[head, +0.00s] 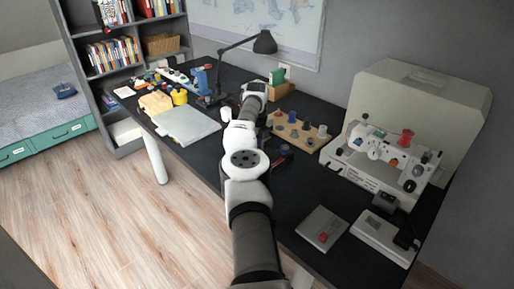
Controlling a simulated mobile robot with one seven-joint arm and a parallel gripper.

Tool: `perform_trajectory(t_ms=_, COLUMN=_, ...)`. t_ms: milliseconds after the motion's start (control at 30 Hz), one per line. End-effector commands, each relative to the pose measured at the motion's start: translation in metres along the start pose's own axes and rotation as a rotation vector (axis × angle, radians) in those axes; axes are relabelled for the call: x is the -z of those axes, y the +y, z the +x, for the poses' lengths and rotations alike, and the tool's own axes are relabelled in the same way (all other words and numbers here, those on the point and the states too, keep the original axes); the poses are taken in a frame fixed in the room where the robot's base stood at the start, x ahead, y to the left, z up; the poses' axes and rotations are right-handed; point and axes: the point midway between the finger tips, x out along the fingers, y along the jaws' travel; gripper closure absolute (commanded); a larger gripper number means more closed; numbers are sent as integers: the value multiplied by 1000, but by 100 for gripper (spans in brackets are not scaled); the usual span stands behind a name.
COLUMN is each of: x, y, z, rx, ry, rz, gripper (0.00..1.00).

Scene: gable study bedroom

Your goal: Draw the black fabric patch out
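A white sewing machine (378,160) stands on the right part of the black desk. A small dark piece (385,202) lies at the front of its bed, by the needle end; it may be the black fabric patch, but it is too small to be sure. My arm rises from the bottom middle and stretches over the desk, left of the machine. Dark parts beside the arm may be my gripper (282,156), mostly hidden behind the arm links. I cannot make out its fingers or whether it holds anything. It is well apart from the machine.
A wooden rack of spools (298,131) stands left of the machine, and a pale machine cover (420,105) behind it. A grey plate with a red knob (322,229) and a white pedal-like box (385,236) lie in front. A desk lamp (264,43) stands farther back.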

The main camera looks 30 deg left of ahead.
Motion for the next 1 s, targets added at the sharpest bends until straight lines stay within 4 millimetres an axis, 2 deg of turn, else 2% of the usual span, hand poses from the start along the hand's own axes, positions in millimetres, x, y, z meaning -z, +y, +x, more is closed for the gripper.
perform_trajectory(t_ms=1000, x=0, y=0, z=-47, rx=0, ry=0, rz=0, gripper=100)
